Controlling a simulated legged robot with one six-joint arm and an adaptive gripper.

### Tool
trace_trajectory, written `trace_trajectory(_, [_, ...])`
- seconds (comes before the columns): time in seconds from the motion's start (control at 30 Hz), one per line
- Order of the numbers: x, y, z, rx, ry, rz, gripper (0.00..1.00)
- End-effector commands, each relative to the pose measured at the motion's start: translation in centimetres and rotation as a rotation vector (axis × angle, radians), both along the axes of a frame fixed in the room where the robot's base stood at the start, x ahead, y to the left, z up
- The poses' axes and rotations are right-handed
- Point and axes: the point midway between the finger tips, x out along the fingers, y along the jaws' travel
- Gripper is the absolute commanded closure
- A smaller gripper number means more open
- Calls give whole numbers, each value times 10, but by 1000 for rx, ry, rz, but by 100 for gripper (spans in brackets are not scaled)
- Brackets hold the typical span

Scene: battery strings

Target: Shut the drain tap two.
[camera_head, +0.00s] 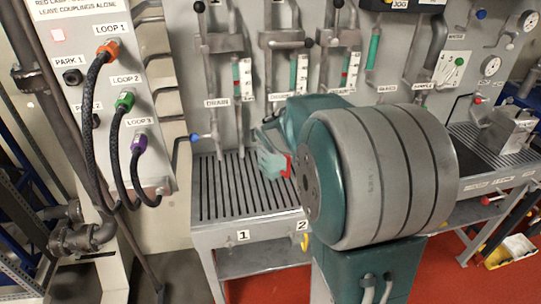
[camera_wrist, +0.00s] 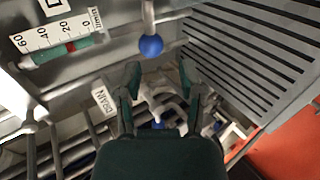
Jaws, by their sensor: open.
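In the head view, my gripper (camera_head: 272,158) is in front of the second column of pipes, above the slotted grate (camera_head: 225,185). In the wrist view, its two teal fingers (camera_wrist: 160,78) are apart with nothing gripped between them. A blue ball knob (camera_wrist: 151,46) on a grey lever is just beyond the fingertips, apart from them. A DRAIN label (camera_wrist: 103,100) is beside the left finger. I cannot read a tap number there. In the head view, the second column's drain tap is hidden behind my gripper and arm. Another blue-knobbed lever (camera_head: 195,138) is at the first column.
The left panel (camera_head: 75,115) carries orange, green and purple couplings with black hoses. Gauges and upright pipes crowd the wall behind the grate. A metal block (camera_head: 507,130) stands on the right bench. Open red floor (camera_head: 270,287) shows below.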

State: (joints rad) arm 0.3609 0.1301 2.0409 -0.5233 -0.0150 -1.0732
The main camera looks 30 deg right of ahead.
Motion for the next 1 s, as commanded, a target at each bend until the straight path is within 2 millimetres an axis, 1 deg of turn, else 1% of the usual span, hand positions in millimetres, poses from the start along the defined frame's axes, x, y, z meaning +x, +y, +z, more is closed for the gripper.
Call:
trace_trajectory(0.07, [-10,3,1,2,-1,-1,50])
trace_trajectory(0.33, [-33,11,1,1,-2,-1,50])
trace_trajectory(0.5, [-64,23,1,-2,-3,-1,50])
trace_trajectory(0.6, [-78,28,1,-2,-3,-1,50])
trace_trajectory(0.7, [-89,32,1,-1,-2,-1,50])
trace_trajectory(0.83, [-96,35,0,-1,-2,-1,50])
trace_trajectory(1.0, [-97,35,0,-1,-1,-1,50])
